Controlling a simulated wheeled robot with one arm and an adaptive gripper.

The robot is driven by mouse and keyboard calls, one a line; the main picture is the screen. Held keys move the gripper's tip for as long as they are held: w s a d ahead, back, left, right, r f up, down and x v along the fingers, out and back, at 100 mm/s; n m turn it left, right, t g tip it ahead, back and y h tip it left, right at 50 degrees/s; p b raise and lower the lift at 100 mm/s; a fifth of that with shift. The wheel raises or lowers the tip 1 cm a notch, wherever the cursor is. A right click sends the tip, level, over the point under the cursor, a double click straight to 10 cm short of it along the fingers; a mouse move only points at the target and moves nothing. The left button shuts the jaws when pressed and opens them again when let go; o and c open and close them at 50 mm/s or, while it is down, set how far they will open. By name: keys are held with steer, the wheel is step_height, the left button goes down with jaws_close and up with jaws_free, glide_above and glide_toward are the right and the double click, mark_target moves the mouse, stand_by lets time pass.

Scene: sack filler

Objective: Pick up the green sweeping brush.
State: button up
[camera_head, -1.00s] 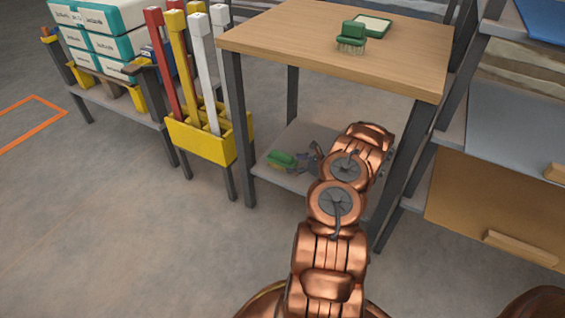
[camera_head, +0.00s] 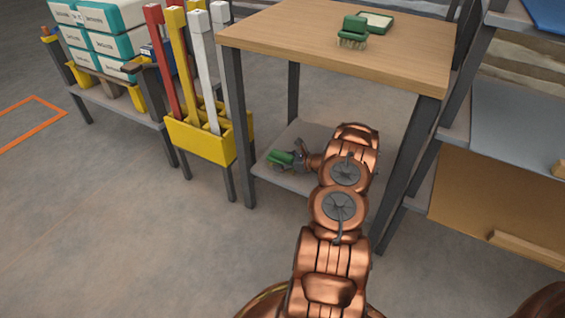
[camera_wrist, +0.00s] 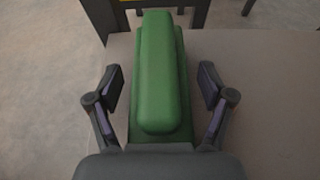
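A green sweeping brush (camera_head: 281,158) lies on the lower grey shelf of the wooden-topped table, near the shelf's left end. In the wrist view the brush (camera_wrist: 159,75) fills the middle, its long green back pointing away from me. My gripper (camera_wrist: 160,88) is open, with one dark finger on each side of the brush and a visible gap on both sides. In the head view my gripper (camera_head: 301,155) is small and sits at the brush's right end. A second green brush (camera_head: 352,32) stands on the tabletop, bristles down.
A green-edged tray (camera_head: 375,22) lies behind the upper brush. The wooden tabletop (camera_head: 330,50) hangs over the lower shelf (camera_head: 300,135), with dark legs (camera_head: 238,130) at its corners. A yellow holder (camera_head: 205,143) with upright bars stands left. A grey shelf rack (camera_head: 510,120) stands right.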

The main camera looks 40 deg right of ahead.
steer(key=c, duration=1.1)
steer(key=shift+o, duration=0.2)
